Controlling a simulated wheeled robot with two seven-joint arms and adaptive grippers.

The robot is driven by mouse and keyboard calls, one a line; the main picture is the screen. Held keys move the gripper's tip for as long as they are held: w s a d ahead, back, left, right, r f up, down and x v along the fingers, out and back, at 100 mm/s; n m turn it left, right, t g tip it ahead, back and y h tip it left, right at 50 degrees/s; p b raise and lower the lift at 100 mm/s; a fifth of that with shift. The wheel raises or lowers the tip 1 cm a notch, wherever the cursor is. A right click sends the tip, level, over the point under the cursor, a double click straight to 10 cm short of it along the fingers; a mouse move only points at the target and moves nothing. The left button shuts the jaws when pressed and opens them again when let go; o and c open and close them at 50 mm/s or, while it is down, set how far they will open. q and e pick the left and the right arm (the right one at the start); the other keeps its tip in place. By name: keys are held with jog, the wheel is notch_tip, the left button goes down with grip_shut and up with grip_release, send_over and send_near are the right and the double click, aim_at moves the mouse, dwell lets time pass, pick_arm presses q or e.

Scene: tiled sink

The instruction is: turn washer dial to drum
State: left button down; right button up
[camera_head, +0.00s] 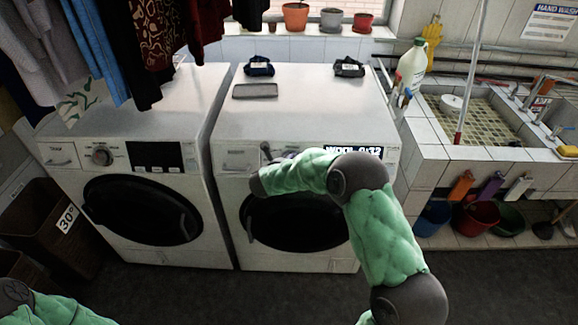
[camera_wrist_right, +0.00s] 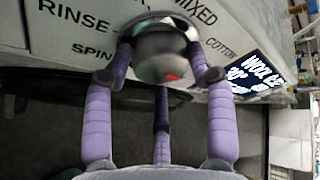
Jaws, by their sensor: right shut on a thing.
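My right gripper (camera_wrist_right: 161,52), with purple fingers, is shut around the dial. In the head view my right arm hides most of the dial and gripper. Of my left arm only a green sleeve shows at the bottom left; its gripper is out of view.
The left washer (camera_head: 170,90) has its own dial (camera_head: 102,155). Clothes hang above it. A grey flat item (camera_head: 255,91) and two dark bundles lie on the right washer's top. A white bottle (camera_head: 412,62) stands beside the tiled sink (camera_head: 440,140). A basket (camera_head: 48,225) stands at left.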

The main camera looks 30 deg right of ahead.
jog(key=m, duration=0.1)
jog(key=m+y, duration=0.1)
jog(key=m, duration=0.1)
jog(key=shift+d+r+b, duration=0.3)
jog(key=shift+d+r, duration=0.1)
jog(key=shift+m+y+b, duration=0.45)
jog(key=shift+m+y, duration=0.25)
jog(key=shift+m, duration=0.5)
jog(key=shift+s, duration=0.1)
jog(key=shift+f, duration=0.1)
jog(key=o, duration=1.1)
jog(key=shift+d+f, duration=0.1)
jog(key=shift+o, duration=0.2)
jog(key=shift+a, duration=0.2)
